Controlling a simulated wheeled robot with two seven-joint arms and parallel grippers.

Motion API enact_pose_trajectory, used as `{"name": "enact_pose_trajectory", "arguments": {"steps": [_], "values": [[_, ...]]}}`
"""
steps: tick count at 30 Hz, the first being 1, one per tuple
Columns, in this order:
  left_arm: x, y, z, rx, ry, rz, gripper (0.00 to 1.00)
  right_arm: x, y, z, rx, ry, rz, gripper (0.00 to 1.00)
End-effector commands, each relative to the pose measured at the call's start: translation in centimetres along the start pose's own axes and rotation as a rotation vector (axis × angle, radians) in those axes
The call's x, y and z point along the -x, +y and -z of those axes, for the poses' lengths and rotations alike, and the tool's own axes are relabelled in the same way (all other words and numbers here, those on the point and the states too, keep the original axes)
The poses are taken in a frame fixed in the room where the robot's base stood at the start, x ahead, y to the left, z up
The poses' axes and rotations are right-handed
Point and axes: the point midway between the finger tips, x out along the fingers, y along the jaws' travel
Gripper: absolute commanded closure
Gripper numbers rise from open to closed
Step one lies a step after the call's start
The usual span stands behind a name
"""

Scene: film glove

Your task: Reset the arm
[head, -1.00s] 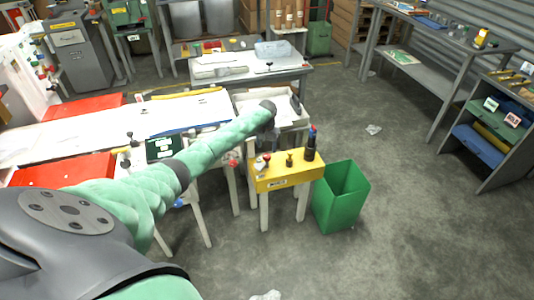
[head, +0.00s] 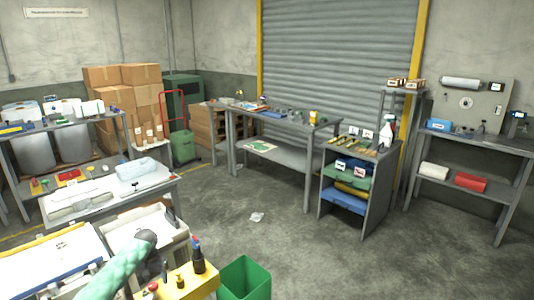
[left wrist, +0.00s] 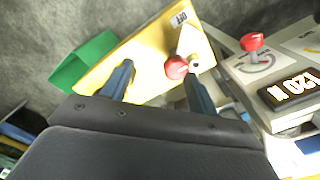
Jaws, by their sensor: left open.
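My left arm, with pale green sleeving, comes in at the lower left of the head view. Its gripper (head: 162,268) points down beside the yellow-topped stand (head: 205,283). In the left wrist view my left gripper (left wrist: 158,88) is open, its two dark fingers apart over the yellow top (left wrist: 140,62). A red ball knob (left wrist: 176,68) shows between the fingers in the picture; I see nothing gripped, and cannot tell whether a finger touches the knob. My right gripper is in neither view.
A green bin (head: 245,278) stands right of the yellow stand. A white tray (head: 125,222) lies behind the arm. A panel with a red-knobbed lever (left wrist: 252,42) and lit display (left wrist: 292,90) is close by. Open floor (head: 300,250) lies to the right.

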Motion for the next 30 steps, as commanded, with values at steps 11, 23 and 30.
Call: {"name": "enact_pose_trajectory", "arguments": {"steps": [11,23,30], "values": [[-6.2,13.1,-10.5,-0.194,0.035,-0.020,0.41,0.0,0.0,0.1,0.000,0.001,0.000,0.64],[-7.2,22.7,-23.2,-0.305,0.110,-0.054,0.41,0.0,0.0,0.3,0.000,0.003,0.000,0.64],[-5.5,26.0,-30.8,-0.323,0.164,-0.068,0.41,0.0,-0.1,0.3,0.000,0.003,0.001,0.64]]}}
